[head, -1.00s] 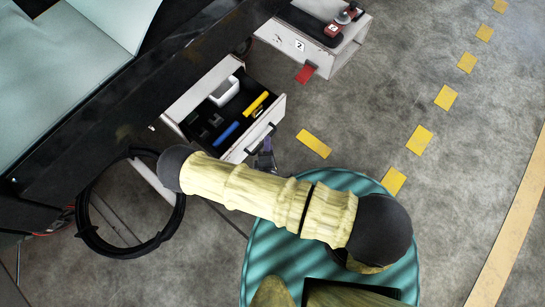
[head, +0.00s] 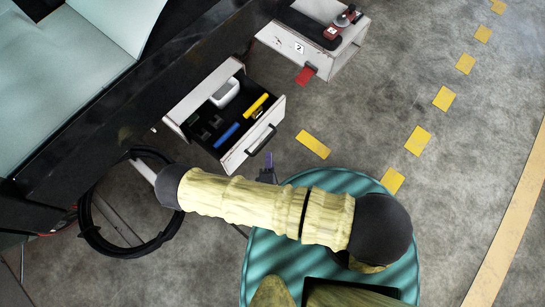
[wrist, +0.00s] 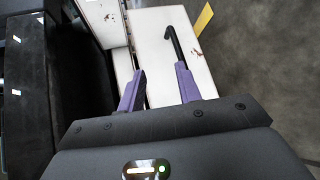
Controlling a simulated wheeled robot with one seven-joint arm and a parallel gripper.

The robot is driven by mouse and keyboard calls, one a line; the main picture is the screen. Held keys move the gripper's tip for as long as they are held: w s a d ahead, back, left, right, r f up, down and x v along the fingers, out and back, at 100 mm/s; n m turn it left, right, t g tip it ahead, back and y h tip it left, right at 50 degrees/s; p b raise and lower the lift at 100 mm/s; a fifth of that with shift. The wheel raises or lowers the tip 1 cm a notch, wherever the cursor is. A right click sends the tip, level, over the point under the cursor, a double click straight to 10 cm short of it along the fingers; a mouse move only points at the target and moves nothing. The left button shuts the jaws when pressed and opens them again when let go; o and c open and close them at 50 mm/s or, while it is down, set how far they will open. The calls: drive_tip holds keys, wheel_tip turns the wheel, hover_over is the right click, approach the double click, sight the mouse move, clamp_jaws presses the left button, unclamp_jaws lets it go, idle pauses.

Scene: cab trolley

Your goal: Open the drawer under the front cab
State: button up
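The drawer (head: 236,158) under the dark cab bench stands pulled out, its white front scuffed and its black inside showing. Its black bar handle (head: 261,141) is on the front face. In the wrist view the handle (wrist: 174,44) is just beyond the right finger. My gripper (head: 267,172) is small and partly hidden by my arm in the head view, just in front of the handle and seemingly apart from it. In the wrist view my gripper (wrist: 160,82) shows two purple fingers spread apart, with the white drawer front behind them and nothing held between.
The drawer holds a white container (head: 225,92), a yellow item (head: 257,105) and a blue item (head: 227,135). A second white unit marked 2 (head: 322,62) stands beyond, with a red tab (head: 305,75). A black cable coil (head: 92,235) lies at left. Floor to the right is clear.

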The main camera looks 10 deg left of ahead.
drive_tip(key=d+f+p+v, duration=0.1)
drive_tip(key=p+v, duration=0.1)
drive_tip(key=v, duration=0.9)
drive_tip(key=shift+s+f+p, duration=0.2)
drive_tip(key=shift+f+p, duration=0.15)
idle(0.7)
drive_tip(key=shift+c, duration=0.4)
clamp_jaws()
drive_tip(key=shift+f, duration=0.2)
